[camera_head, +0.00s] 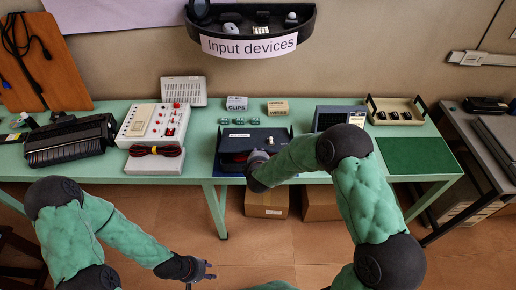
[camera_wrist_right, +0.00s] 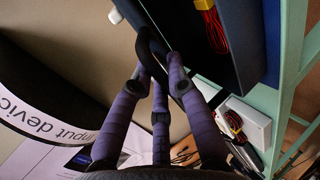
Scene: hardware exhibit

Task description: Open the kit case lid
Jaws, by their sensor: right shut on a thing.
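The dark blue kit case (camera_head: 229,145) with a white label sits on the green table, left of its middle. Red cable shows inside it below the lid, so the lid looks partly raised; its exact angle is hard to tell. In the right wrist view, a case interior with a red and yellow cable (camera_wrist_right: 214,30) is visible. My right gripper (camera_head: 262,158) is at the case's front; in its wrist view its fingers (camera_wrist_right: 158,62) are shut on a dark curved piece that looks like the lid's handle. My left gripper (camera_head: 207,271) is open and empty, low in front of the table.
A white control box (camera_head: 155,122) and a black device (camera_head: 70,142) stand left of the case. Small boxes (camera_head: 237,103) stand behind it. A grey device (camera_head: 338,117), a tray (camera_head: 395,112) and a green mat (camera_head: 418,155) are at right. The "Input devices" shelf (camera_head: 250,45) hangs above.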

